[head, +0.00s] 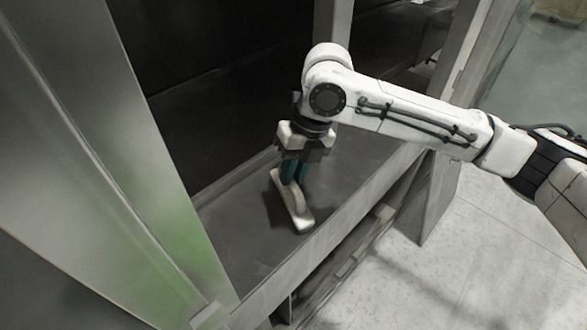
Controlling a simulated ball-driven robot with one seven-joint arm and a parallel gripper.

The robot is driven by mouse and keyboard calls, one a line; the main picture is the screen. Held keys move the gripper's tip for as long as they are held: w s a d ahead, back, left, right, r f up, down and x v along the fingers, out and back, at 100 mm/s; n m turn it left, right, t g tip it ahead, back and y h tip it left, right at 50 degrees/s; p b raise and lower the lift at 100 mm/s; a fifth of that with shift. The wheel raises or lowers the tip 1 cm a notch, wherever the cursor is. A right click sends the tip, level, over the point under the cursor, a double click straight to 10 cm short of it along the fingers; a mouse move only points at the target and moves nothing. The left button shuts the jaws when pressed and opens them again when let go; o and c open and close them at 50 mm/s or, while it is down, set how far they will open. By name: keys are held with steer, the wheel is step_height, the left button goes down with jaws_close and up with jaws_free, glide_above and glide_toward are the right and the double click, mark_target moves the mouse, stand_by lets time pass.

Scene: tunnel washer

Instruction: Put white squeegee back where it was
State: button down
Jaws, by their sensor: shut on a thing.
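The white squeegee (298,212) is a pale, narrow piece with a raised handle. It is at or just above the dark flat surface (238,222) inside the metal frame; I cannot tell whether it touches. My gripper (294,178) points down from above, its dark green fingers shut on the squeegee's handle. The fingers and the gripper body hide part of the handle. The squeegee's long lower part runs from the upper left to the lower right, toward the front edge.
A metal panel (75,150) stands close on the left. An upright post (445,130) stands on the right, behind my arm. A raised front rail (330,240) borders the dark surface. Speckled light floor (480,270) lies open at the lower right. The back of the opening is dark.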

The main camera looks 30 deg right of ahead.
steer(key=c, duration=1.1)
jaws_free()
steer(key=shift+o, duration=0.2)
steer(key=v, duration=1.2)
steer(key=shift+b, duration=0.4)
